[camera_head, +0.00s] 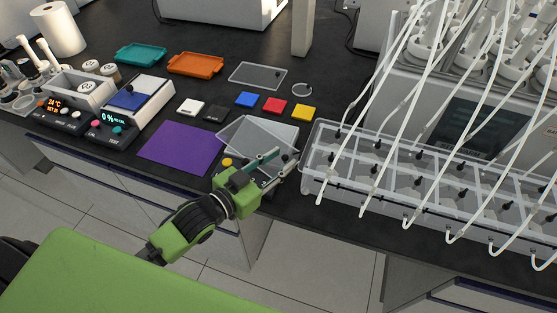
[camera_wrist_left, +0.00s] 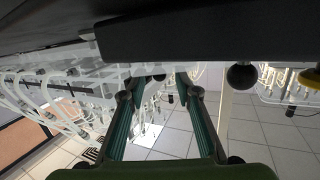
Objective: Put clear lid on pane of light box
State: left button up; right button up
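The light box (camera_head: 286,132) stands at the front edge of the bench, with a pale pane, a yellow knob (camera_head: 228,162) and a dark knob. A clear flat sheet (camera_head: 240,132), perhaps the clear lid, lies turned askew over the pane; whether it rests flat I cannot tell. My left gripper (camera_head: 276,162) is at the box's front right corner, its green fingers spread apart. In the left wrist view the fingers (camera_wrist_left: 162,80) show a gap with nothing clearly held. The box's dark side (camera_wrist_left: 210,30) and its knobs are above them. My right gripper is out of view.
A clear tube rack (camera_head: 420,180) with white hoses stands close on the right. A purple mat (camera_head: 181,147) lies left. Behind are small coloured squares, another clear rectangular piece (camera_head: 257,75), a clear ring (camera_head: 302,89), and orange (camera_head: 195,64) and teal (camera_head: 140,54) trays.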

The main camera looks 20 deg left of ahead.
pick_arm(q)
jog(key=shift+s+a, duration=0.25)
jog(key=shift+s, duration=0.2)
jog(key=b+v, duration=0.1)
jog(key=v, duration=0.8)
jog(key=shift+s+a, duration=0.1)
jog(key=shift+s, duration=0.05)
jog(key=shift+v, duration=0.8)
jog(key=shift+r, duration=0.1)
